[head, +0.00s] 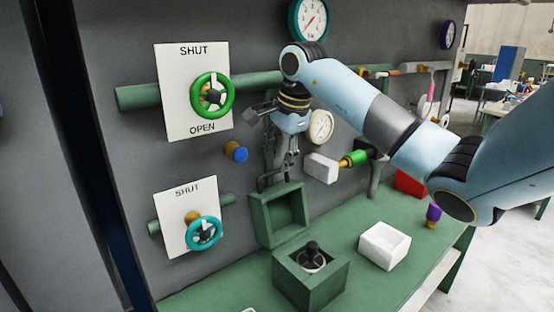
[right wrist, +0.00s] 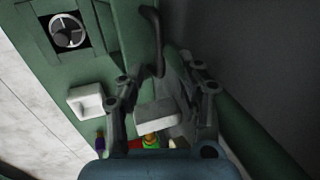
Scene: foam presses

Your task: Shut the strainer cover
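The strainer is a green box (head: 311,287) on the green bench, with a dark round-topped insert (head: 312,258) inside. It also shows in the right wrist view (right wrist: 92,28). Its cover (head: 262,222), a green frame with a recessed inside, stands upright at the box's back edge, so the strainer is open. A dark bent handle (right wrist: 154,38) sits at the cover. My right gripper (head: 282,168) points down just above the cover's top. In the right wrist view its fingers (right wrist: 160,75) are apart, with the handle just beyond the tips; contact is unclear. My left gripper is out of view.
A white block (head: 321,168) on a green-and-yellow fitting and a gauge (head: 321,126) are close right of my gripper. A white open box (head: 384,246) stands on the bench. Green (head: 212,96) and teal (head: 203,233) handwheels are on the wall panel, left.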

